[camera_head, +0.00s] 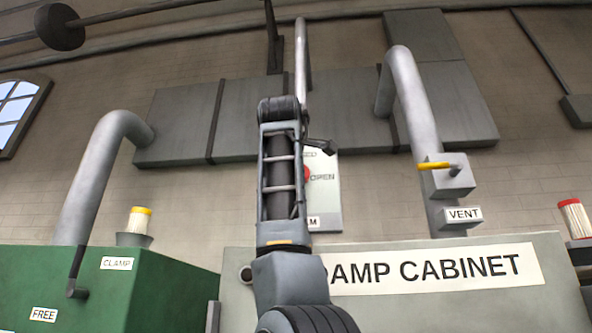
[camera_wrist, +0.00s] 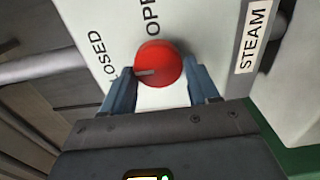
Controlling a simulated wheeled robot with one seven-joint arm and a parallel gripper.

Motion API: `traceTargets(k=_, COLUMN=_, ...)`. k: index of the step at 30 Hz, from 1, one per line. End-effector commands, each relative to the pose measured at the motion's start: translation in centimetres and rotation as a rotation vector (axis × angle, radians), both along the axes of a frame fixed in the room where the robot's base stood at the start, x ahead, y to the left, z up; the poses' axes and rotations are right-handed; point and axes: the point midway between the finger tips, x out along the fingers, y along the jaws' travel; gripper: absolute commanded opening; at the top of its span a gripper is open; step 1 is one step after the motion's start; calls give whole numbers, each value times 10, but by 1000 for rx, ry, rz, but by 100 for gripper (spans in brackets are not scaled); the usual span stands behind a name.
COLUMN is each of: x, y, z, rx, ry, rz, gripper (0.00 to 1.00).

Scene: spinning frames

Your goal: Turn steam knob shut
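The red steam knob (camera_wrist: 158,60) sits on a pale panel in the wrist view. Its light pointer mark is turned toward the left of that view, on the side of the CLOSED label (camera_wrist: 98,60). The OPEN label (camera_wrist: 152,15) is above the knob and the STEAM label (camera_wrist: 252,37) to the right. My gripper (camera_wrist: 160,80) has one finger against each side of the knob and appears shut on it. In the head view the panel (camera_head: 328,200) is partly behind my arm; only a sliver of the red knob (camera_head: 306,174) shows.
A green box (camera_head: 170,290) with CLAMP and FREE labels is at the left. A vent pipe with a yellow-handled valve (camera_head: 440,167) rises at the right. Grey plates and pipes cover the wall behind.

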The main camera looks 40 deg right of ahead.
Motion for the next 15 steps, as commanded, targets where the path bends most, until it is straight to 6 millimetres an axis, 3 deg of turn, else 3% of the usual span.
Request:
traceTargets(k=6, x=0, y=0, z=0, rx=0, ry=-1, rz=0, gripper=80)
traceTargets(k=15, x=-3, y=4, z=0, rx=0, ry=-3, rz=-1, gripper=80)
